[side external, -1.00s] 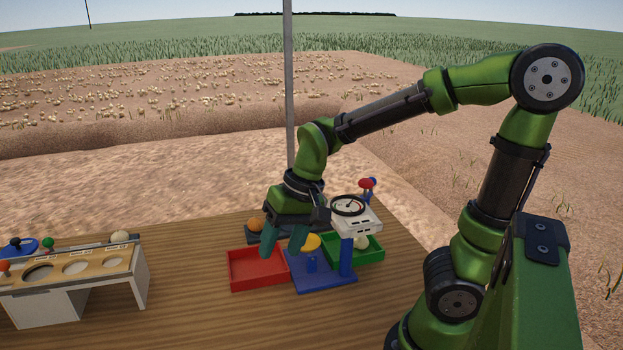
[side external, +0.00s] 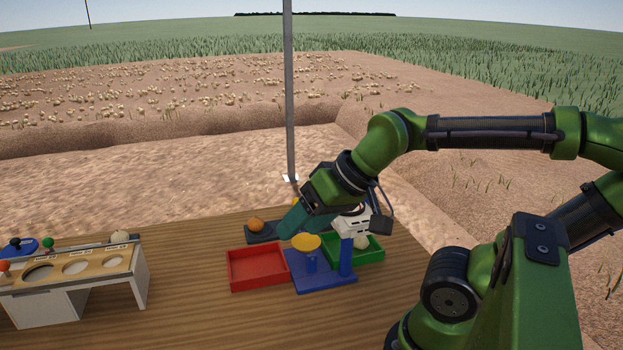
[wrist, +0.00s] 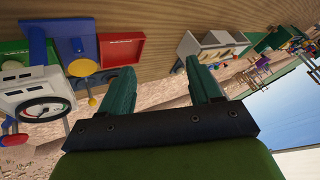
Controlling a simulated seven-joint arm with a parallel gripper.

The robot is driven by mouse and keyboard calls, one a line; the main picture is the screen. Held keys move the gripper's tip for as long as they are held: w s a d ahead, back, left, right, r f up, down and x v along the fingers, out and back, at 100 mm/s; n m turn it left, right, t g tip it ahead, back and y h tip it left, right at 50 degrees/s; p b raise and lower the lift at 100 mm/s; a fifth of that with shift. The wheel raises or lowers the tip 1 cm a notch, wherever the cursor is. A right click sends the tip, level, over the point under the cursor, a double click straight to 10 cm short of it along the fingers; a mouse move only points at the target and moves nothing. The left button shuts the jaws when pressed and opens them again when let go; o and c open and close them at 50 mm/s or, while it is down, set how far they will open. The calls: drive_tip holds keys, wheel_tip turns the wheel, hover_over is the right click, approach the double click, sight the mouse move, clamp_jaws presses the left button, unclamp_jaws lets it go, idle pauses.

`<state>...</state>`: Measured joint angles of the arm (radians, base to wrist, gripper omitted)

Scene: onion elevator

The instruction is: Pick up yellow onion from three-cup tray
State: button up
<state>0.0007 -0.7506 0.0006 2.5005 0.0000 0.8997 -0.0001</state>
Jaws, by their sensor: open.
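An orange-brown onion (side external: 256,224), the likely yellow onion, sits at the left end of a dark tray (side external: 263,239) behind the red bin in the side external view. The rest of the tray is hidden by my gripper, so I cannot see its other cups. My gripper (side external: 290,226) is tilted, its teal fingers pointing down and left just right of the onion. In the wrist view my gripper (wrist: 160,88) is open, with nothing between its fingers.
A red bin (side external: 257,278) stands in front of the tray. A blue-based scale (side external: 322,283) with a yellow dish (side external: 306,242) stands close to my fingers. A green bin (side external: 372,256) holds a pale onion. A white sorting stand (side external: 140,282) is at left. Bare table lies between.

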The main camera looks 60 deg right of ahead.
drive_tip(key=shift+o, duration=1.4)
drive_tip(key=m+g+h, duration=0.3)
drive_tip(key=h, duration=0.2)
approach(256, 218)
drive_tip(key=x, duration=0.5)
drive_tip(key=shift+s+d+f, duration=0.15)
drive_tip(key=shift+s, duration=0.25)
drive_tip(key=shift+w+x, duration=0.2)
drive_tip(key=shift+x, duration=1.1)
drive_tip(key=shift+w+x, duration=0.15)
drive_tip(key=shift+x, duration=1.15)
